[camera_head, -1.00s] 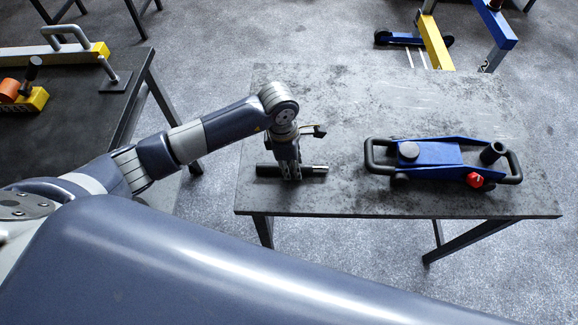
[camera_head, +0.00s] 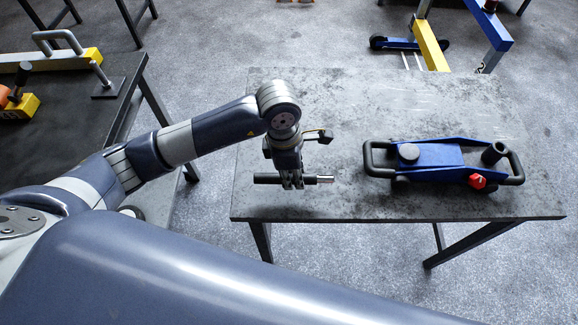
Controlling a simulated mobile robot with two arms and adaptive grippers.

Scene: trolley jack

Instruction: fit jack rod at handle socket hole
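The jack rod (camera_head: 268,178) is a short dark bar with a bright metal right end, lying level in the picture. My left gripper (camera_head: 292,181) is shut around its middle and appears to hold it above the table. The blue trolley jack (camera_head: 438,156) stands on the right half of the table. Its handle socket (camera_head: 494,152) is a dark tilted tube at the jack's right end, with the hole facing up. A red knob (camera_head: 477,181) sits just below the socket. The rod is well to the left of the jack. My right gripper is not in view.
The grey table (camera_head: 330,100) is clear between rod and jack and behind them. A dark bench (camera_head: 75,125) at the left carries yellow equipment (camera_head: 75,60). A yellow and blue frame (camera_head: 432,45) stands on the floor behind the table.

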